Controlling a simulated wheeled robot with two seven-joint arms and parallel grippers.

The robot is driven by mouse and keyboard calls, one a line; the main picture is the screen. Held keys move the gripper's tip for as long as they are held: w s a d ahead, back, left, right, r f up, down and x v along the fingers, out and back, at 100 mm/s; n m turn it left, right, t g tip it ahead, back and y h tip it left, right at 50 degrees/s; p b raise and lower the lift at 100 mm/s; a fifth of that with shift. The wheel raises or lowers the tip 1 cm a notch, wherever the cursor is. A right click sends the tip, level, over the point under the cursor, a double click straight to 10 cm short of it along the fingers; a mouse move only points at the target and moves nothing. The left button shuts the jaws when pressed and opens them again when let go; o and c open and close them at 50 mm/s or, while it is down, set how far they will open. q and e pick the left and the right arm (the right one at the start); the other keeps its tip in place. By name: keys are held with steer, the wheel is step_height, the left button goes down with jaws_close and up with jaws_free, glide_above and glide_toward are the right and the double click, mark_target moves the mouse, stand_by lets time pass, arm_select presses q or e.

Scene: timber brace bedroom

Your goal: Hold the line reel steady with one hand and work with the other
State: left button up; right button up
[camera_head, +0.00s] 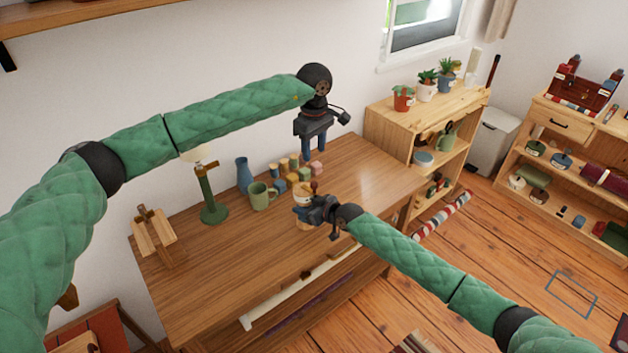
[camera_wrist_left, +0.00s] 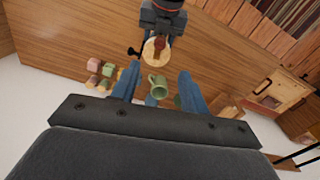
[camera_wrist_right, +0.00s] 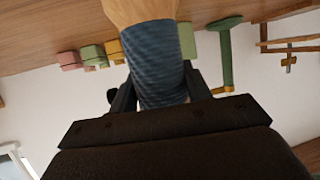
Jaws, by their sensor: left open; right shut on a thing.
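The line reel has blue line wound round it and pale wooden ends. In the head view the reel (camera_head: 302,190) stands at the table, with a red-brown knob on its pale top. The left wrist view shows its round top (camera_wrist_left: 150,53). The right wrist view shows the blue winding (camera_wrist_right: 158,65) close up between the fingers. My right gripper (camera_head: 305,212) is shut on the reel from the side. My left gripper (camera_head: 313,152) is open and empty, its blue fingers (camera_wrist_left: 157,85) pointing down above the table behind the reel. The reel's base is mostly hidden.
The wooden table (camera_head: 230,270) carries a green mug (camera_head: 262,196), a blue vase (camera_head: 244,175), a green lamp (camera_head: 211,205), several coloured blocks (camera_head: 290,165) and a wooden stand (camera_head: 152,235). A shelf with potted plants (camera_head: 427,85) stands right. The table's front is clear.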

mark_target(314, 183)
steer(key=shift+f, duration=0.1)
arm_select(q)
steer(key=shift+m, duration=0.6)
step_height(314, 183, down, 12)
jaws_close()
steer(key=shift+w, duration=0.1)
